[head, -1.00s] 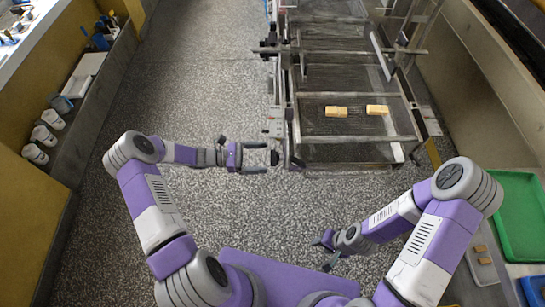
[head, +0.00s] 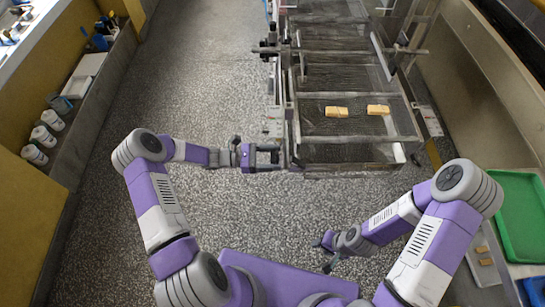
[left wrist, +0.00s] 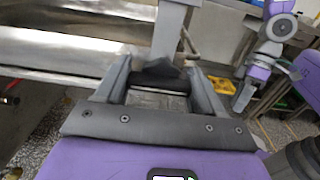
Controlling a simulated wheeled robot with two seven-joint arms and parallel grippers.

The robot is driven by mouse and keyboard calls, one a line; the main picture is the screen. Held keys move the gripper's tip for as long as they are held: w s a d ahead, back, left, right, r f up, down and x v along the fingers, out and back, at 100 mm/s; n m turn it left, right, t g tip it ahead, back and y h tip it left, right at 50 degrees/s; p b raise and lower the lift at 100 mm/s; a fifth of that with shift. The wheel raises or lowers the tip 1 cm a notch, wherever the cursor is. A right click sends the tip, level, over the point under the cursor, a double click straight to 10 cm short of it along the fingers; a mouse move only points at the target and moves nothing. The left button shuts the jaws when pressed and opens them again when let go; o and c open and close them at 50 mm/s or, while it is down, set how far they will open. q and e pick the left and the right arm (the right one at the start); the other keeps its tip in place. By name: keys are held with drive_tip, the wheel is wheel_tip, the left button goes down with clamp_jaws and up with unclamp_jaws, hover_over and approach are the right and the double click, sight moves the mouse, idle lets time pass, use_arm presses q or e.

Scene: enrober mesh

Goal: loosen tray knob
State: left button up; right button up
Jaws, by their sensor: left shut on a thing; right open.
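The dark tray knob (left wrist: 160,80) shows between my left gripper's fingers in the left wrist view. It is at the near left corner of the enrober, and the fingers mostly hide it in the head view. My left gripper (head: 276,157) is shut on the knob, with one finger on each side; it also shows in the left wrist view (left wrist: 162,90). My right gripper (head: 325,254) is open and empty, low over the floor, away from the machine.
Two tan biscuits (head: 336,111) lie on the mesh. Metal rails and posts of the enrober frame (head: 292,110) rise beside my left gripper. A green tray (head: 520,212) is at the right. Several white cups (head: 43,136) stand on the left shelf. The floor between is clear.

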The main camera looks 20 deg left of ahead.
use_arm(q)
drive_tip(key=shift+r+n, duration=0.15)
drive_tip(key=shift+n, duration=0.15)
drive_tip(key=n+p, duration=0.1)
drive_tip(key=n, duration=0.1)
drive_tip(key=shift+w+n+p, duration=0.1)
drive_tip(key=shift+n+p, duration=0.2)
drive_tip(key=n+p, duration=0.1)
drive_tip(key=n, duration=0.3)
drive_tip(key=n+p, duration=0.1)
drive_tip(key=n, duration=0.4)
drive_tip(key=shift+w+n, duration=0.15)
drive_tip(key=shift+n, duration=0.25)
drive_tip(key=n, duration=0.4)
drive_tip(key=shift+n+p, duration=0.3)
drive_tip(key=shift+n, duration=0.1)
drive_tip(key=shift+a, duration=0.1)
drive_tip(key=o, duration=1)
drive_tip(key=shift+f, duration=0.2)
drive_tip(key=shift+o, duration=0.2)
